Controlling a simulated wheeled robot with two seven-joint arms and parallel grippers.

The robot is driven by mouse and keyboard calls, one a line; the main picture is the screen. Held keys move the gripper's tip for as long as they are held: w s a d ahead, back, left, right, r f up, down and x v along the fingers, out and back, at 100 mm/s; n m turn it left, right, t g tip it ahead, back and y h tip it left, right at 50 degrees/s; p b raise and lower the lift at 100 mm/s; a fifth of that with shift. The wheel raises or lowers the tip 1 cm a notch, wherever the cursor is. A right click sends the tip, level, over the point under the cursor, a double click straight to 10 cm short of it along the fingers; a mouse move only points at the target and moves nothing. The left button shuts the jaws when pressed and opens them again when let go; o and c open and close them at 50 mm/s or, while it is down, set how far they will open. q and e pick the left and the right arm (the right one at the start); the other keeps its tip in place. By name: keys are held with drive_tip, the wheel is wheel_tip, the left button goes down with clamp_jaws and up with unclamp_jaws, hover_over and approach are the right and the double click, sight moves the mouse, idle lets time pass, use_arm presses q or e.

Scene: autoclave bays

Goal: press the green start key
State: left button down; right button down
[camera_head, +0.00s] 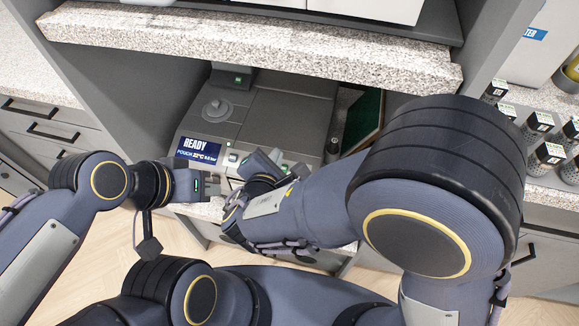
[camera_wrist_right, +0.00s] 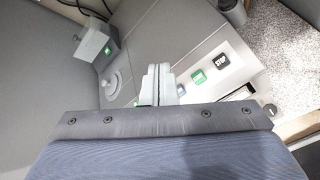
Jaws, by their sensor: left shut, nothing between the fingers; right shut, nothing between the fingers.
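The grey autoclave (camera_head: 285,115) sits under the stone shelf. Its front panel has a blue display reading READY (camera_head: 197,149). The green start key (camera_wrist_right: 198,77) is on that panel in the right wrist view, beside a black STOP key (camera_wrist_right: 222,60). A small green key also shows right of the display in the head view (camera_head: 232,157). My right gripper (camera_wrist_right: 159,80) is shut and empty over the panel; its fingertips are left of the green key, apart from it in the picture. My left gripper (camera_head: 208,186) is shut and empty in front of the panel, below the display.
The stone shelf (camera_head: 250,47) overhangs the autoclave. A grey box with a green light (camera_wrist_right: 95,42) stands at the machine's back. A green panel (camera_head: 363,122) is to its right. Several dark labelled containers (camera_head: 537,125) stand on the right counter.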

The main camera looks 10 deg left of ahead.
sight(283, 168)
idle(0.3)
drive_tip(key=f+b, duration=0.1)
drive_tip(key=f, duration=0.1)
drive_tip(key=w+f+b, duration=0.1)
drive_tip(key=f+b, duration=0.1)
drive_tip(key=f, duration=0.1)
drive_tip(key=w+f+b, duration=0.1)
drive_tip(key=f+b, duration=0.1)
drive_tip(key=shift+w+f, duration=0.2)
drive_tip(key=shift+f, duration=0.15)
drive_tip(key=shift+w+d+f+b, duration=0.1)
drive_tip(key=shift+w+f+b, duration=0.15)
drive_tip(key=shift+b, duration=0.3)
drive_tip(key=shift+f, duration=0.15)
idle(1.2)
drive_tip(key=shift+w+f+b, duration=0.1)
drive_tip(key=shift+f+b, duration=0.2)
drive_tip(key=shift+b, duration=0.4)
drive_tip(key=shift+w+f+b, duration=0.1)
drive_tip(key=shift+f+b, duration=0.3)
drive_tip(key=shift+b, duration=0.15)
idle(0.4)
drive_tip(key=shift+r, duration=0.15)
drive_tip(key=shift+s+r+p, duration=0.25)
drive_tip(key=shift+r+p, duration=0.15)
drive_tip(key=shift+r, duration=0.25)
